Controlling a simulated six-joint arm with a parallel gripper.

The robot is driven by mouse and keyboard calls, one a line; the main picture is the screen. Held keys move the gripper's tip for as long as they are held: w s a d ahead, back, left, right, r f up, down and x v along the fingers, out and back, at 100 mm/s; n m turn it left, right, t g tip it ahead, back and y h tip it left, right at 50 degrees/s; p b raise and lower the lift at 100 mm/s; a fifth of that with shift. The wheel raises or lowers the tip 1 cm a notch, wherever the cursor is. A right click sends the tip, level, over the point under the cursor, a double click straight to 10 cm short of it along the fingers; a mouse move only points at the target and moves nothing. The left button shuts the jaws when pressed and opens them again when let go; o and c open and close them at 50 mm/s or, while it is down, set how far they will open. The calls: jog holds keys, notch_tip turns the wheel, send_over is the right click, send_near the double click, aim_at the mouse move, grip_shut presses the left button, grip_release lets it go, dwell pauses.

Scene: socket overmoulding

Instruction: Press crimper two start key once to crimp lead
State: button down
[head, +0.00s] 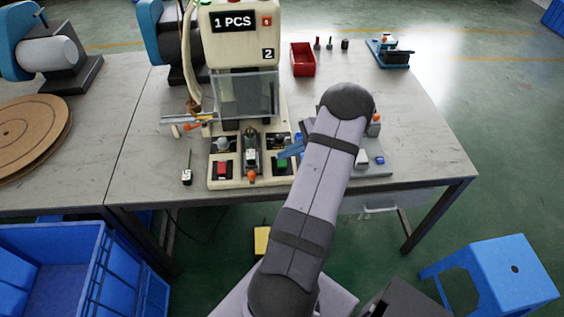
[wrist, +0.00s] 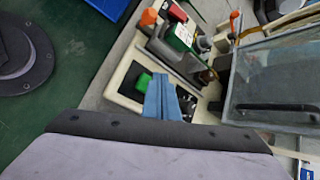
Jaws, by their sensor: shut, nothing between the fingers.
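Crimper two (head: 240,95) is a cream machine marked "2", with a display reading "1 PCS". Its base carries a green key (head: 282,163) on a black plate at the right and a red key (head: 222,168) at the left. A fixture (head: 251,158) with an orange tip sits between them; I cannot make out the lead in it. My gripper (head: 284,155) has blue fingers, shut and empty, just above the green key. In the wrist view the fingers (wrist: 160,80) are right beside the green key (wrist: 143,82); I cannot tell whether they touch it.
A clear guard (head: 245,95) stands behind the keys. A red bin (head: 303,59) stands at the back. A small tool (head: 187,167) lies to the left. The table's right side is mostly clear.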

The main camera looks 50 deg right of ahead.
aim_at(286, 163)
jog(key=shift+r+p, duration=1.4)
jog(key=shift+r, duration=0.95)
